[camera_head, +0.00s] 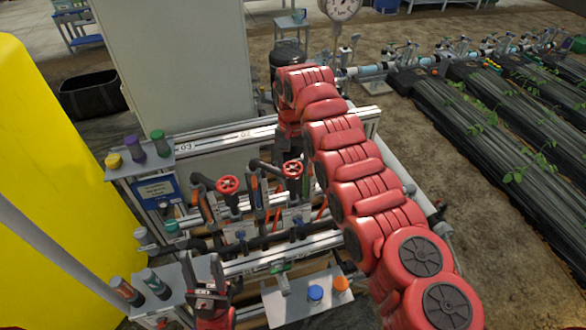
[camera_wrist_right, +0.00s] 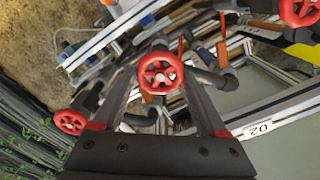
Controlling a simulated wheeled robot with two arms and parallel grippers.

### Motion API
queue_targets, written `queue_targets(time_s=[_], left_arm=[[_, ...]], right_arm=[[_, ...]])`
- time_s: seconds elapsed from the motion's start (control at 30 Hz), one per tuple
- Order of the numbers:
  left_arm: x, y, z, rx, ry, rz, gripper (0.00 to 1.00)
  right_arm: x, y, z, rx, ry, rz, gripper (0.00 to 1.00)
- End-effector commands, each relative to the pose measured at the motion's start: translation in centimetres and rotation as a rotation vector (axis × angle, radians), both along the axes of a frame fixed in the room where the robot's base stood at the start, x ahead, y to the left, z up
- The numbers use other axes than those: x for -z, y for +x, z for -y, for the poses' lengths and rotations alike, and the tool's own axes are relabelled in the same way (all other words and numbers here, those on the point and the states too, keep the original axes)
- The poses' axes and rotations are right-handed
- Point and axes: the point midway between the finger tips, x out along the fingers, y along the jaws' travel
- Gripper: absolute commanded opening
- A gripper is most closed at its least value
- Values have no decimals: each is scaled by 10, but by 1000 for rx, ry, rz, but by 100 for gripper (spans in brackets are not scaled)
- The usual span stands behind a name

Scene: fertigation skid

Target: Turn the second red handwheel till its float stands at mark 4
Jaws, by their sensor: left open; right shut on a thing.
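Three red handwheels show in the right wrist view. The middle handwheel (camera_wrist_right: 160,74) sits between the fingertips of my right gripper (camera_wrist_right: 161,70), which is shut on it. That wheel also shows in the head view (camera_head: 292,169), close to my right wrist. Another red handwheel (camera_head: 228,185) stands to its left, and it is at the top right of the wrist view (camera_wrist_right: 300,10). The third handwheel (camera_wrist_right: 70,122) is hidden in the head view, apparently by my right arm. My left gripper (camera_head: 207,279) is open and empty at the front left. I cannot read any float or its marks.
A shelf (camera_head: 122,171) with several capped bottles stands at the left, by a yellow surface (camera_head: 60,180). A lower front plate (camera_head: 300,309) holds a blue cap (camera_head: 315,293) and an orange cap (camera_head: 340,284). Rails and pipes surround the wheels. Plant beds (camera_head: 470,130) lie at the right.

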Motion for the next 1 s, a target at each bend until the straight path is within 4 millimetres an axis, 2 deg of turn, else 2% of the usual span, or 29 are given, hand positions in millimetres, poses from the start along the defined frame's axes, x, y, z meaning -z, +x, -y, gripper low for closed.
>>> queue_targets(time_s=[0.1, 0.4, 1.0], left_arm=[[13, 0, 0, 0, 0, 0, 50], [24, 0, 0, 0, 0, 0, 50], [25, 0, 0, 0, 0, 0, 50]], right_arm=[[3, 0, -1, -108, 2, 1, 20], [1, 0, 0, -392, 1, -1, 20], [0, -1, 0, -947, 1, -2, 20]])
